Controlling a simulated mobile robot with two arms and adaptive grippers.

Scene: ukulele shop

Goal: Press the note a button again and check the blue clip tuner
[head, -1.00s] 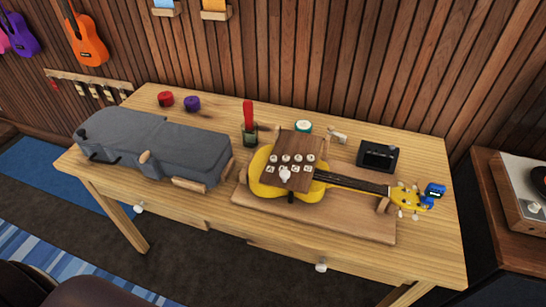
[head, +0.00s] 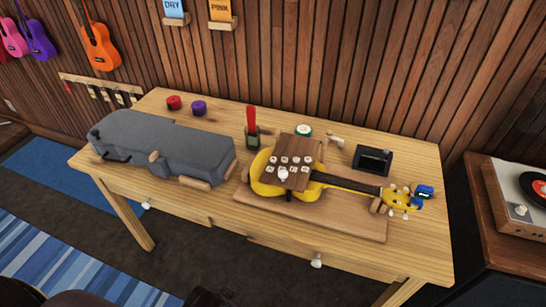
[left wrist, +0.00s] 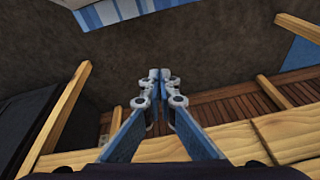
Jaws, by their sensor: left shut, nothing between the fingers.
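The yellow ukulele (head: 265,190) lies on a wooden board (head: 320,222) on the workbench, its neck pointing right. A brown panel (head: 300,150) with two rows of white note buttons (head: 283,174) rests over its body. The button letters are too small to read. The blue clip tuner (head: 425,192) is at the headstock on the right, and its reading is not legible. My left gripper (left wrist: 160,76) shows in the left wrist view, shut and empty, apart from the ukulele and the buttons. It cannot be made out in the head view. My right gripper is not in view.
A grey case (head: 165,145) fills the bench's left side. A red-handled tool (head: 251,122), a black box (head: 373,160), a red roll (head: 173,102) and a purple roll (head: 198,107) stand along the back. A record player (head: 525,200) is at right. The bench's front strip is mostly clear.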

